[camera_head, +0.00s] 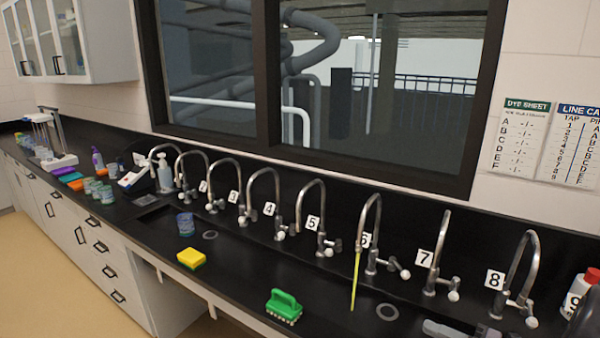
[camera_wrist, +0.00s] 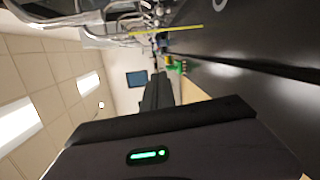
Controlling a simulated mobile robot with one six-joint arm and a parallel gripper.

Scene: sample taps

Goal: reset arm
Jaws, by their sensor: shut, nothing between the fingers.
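The tip of my gripper (camera_head: 452,328) shows as a grey shape at the bottom right edge of the head view, low over the black counter and in front of taps 7 and 8. It is shut, with nothing seen in it; most of it is cut off by the frame. A dark part of my own body with a green light fills the lower wrist view, where no fingertips can be made out. Tap 6 (camera_head: 372,215) has a thin yellow stream (camera_head: 355,280) falling from its spout; the yellow line (camera_wrist: 165,29) also shows in the wrist view.
A row of numbered curved taps lines the back of the black counter (camera_head: 240,262). A green brush (camera_head: 284,306), a yellow sponge (camera_head: 191,258) and a blue cup (camera_head: 185,223) stand in front. A red-capped white bottle (camera_head: 580,290) is at the right. Several cups crowd the left.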

